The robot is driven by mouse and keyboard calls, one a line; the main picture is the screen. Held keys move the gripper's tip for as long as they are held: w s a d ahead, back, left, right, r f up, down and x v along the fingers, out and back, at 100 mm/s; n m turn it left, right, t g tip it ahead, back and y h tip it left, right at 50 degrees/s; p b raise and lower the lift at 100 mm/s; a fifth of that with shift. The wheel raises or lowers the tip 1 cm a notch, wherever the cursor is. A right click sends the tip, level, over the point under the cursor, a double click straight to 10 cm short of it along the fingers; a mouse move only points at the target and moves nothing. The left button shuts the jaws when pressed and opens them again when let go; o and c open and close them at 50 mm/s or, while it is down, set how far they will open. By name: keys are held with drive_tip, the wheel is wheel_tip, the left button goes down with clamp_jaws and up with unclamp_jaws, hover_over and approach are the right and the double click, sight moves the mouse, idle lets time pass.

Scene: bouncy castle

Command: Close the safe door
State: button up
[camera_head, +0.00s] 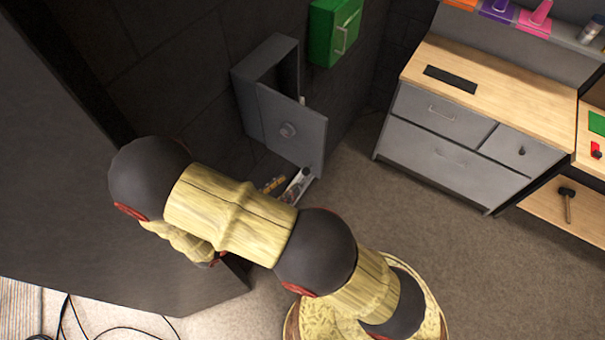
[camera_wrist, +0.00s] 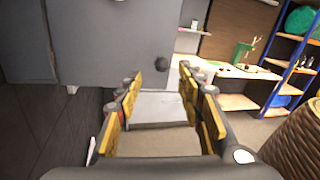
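The grey safe (camera_head: 268,62) is fixed to the dark wall in the head view. Its door (camera_head: 300,134) stands swung open and has a round knob on its face. Small items show below the door's lower edge. In the wrist view a large grey panel, which looks like the safe door (camera_wrist: 110,45), fills the upper left, with a dark knob near its right edge. My gripper (camera_wrist: 160,85) is open and empty, its yellow-padded fingers apart and pointing toward the area below the panel. In the head view my arm hides most of the gripper; contact with the door cannot be told.
A green box (camera_head: 332,32) hangs on the wall right of the safe. A grey drawer cabinet with a wooden top (camera_head: 500,80) stands at the right. A large dark panel (camera_head: 70,190) rises at the left. Cables lie at the lower left. The carpet before the cabinet is clear.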

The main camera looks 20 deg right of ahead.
sight(306, 149)
drive_tip(key=p+x, duration=0.1)
drive_tip(key=x, duration=0.6)
drive_tip(key=shift+s, duration=0.2)
drive_tip(key=shift+d, duration=0.1)
drive_tip(key=shift+c, duration=0.5)
clamp_jaws()
